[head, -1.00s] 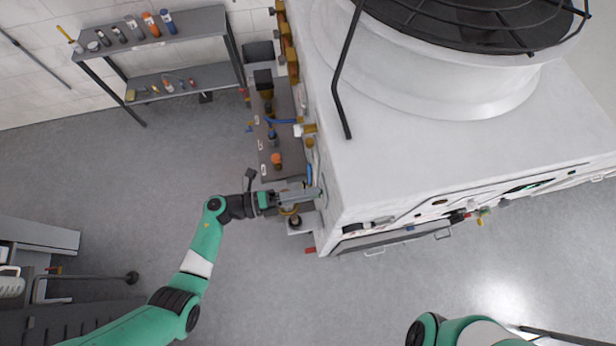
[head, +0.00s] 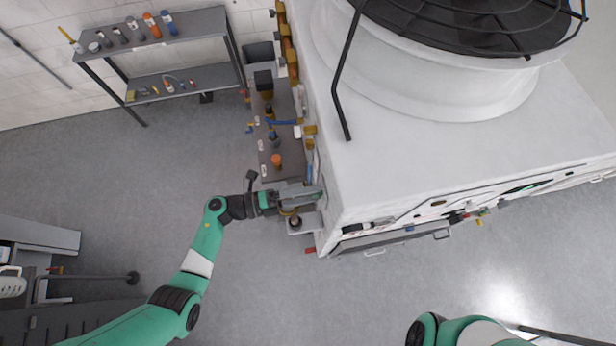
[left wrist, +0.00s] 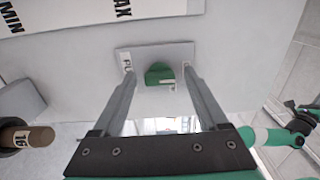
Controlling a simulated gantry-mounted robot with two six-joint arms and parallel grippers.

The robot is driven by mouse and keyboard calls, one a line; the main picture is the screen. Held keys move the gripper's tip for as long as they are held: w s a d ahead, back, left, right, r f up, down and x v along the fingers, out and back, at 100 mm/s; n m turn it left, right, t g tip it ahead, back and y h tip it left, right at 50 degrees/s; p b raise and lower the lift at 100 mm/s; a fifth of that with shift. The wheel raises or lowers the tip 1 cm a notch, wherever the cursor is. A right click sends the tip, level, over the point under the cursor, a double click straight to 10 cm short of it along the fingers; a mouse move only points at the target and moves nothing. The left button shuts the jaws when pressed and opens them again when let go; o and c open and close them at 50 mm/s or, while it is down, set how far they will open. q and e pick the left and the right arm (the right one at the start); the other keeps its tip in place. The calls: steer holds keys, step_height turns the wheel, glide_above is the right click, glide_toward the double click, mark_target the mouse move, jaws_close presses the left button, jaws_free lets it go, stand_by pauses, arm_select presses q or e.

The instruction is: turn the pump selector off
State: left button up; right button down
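The pump selector (left wrist: 160,74) is a green knob on a light grey plate (left wrist: 182,52) in the left wrist view. The plate is fixed to the white machine wall, and its label is partly hidden by a finger. My left gripper (left wrist: 157,72) is open, with one finger on each side of the knob. I cannot tell whether the fingers touch it. In the head view my left gripper (head: 318,193) is at the left side of the white machine (head: 400,150), and the knob is hidden there. Of my right arm only a link shows at the bottom; its gripper is out of view.
A MIN/MAX label (left wrist: 70,14) is above the plate. A brown-ended pipe tagged 16 (left wrist: 35,138) sticks out at the left. A grey bench (head: 268,168) with valves and fittings stands beside the machine. A shelf (head: 190,27) with bottles is at the back left.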

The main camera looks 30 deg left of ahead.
stand_by(0.3)
arm_select(q)
steer(key=v, duration=1.1)
steer(key=shift+s+a+b, duration=0.2)
steer(key=shift+b, duration=0.25)
